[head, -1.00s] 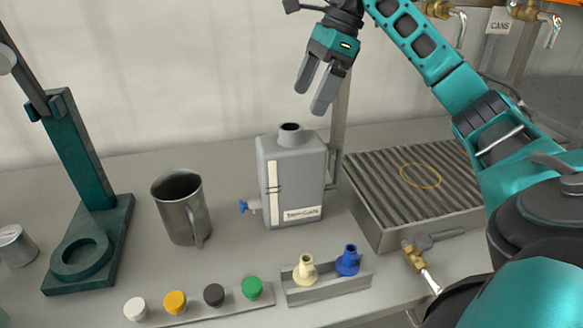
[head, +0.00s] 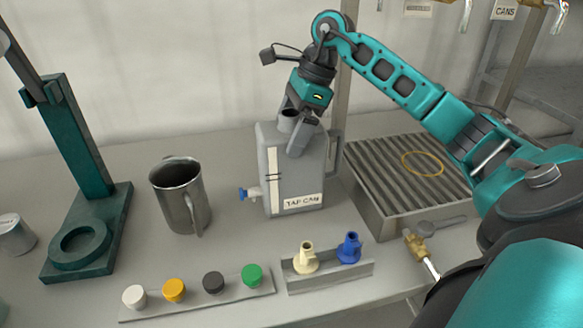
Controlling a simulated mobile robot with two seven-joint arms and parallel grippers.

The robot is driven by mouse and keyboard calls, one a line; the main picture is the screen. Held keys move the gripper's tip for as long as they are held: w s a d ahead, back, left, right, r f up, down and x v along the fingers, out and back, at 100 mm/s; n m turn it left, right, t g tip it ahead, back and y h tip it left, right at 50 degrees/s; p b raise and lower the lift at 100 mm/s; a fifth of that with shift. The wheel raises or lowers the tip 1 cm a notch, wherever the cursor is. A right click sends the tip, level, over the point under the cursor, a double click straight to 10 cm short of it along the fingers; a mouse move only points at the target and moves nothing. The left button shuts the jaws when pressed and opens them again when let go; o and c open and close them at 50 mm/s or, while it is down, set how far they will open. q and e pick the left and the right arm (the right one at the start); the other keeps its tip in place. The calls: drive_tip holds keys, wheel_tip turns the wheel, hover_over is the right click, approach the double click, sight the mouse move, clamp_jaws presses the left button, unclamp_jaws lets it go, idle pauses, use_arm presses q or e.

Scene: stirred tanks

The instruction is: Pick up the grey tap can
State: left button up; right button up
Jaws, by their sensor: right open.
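The grey tap can (head: 297,182) stands upright on the bench in the middle of the head view. It has a "TAP CAN" label low on its front, a pale strip on its left edge, a dark round neck on top, a handle on its right side and a small blue-handled tap at its lower left. My right gripper (head: 294,132) is open and points down at the can's top. Its fingers overlap the neck and upper front in the picture; I cannot tell whether they touch the can. My left gripper is not in view.
A metal jug (head: 180,196) stands left of the can, and a teal stand (head: 86,235) farther left. A ribbed drain tray (head: 400,212) is close on the right. A rack (head: 330,279) with cream and blue taps and a strip of coloured caps (head: 195,297) lie in front.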

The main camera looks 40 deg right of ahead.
drive_tip(key=shift+w+a+f, duration=0.1)
drive_tip(key=shift+a+f, duration=0.15)
drive_tip(key=shift+f, duration=0.35)
drive_tip(key=c, duration=0.4)
drive_tip(key=shift+r, duration=0.1)
drive_tip(key=c, duration=0.9)
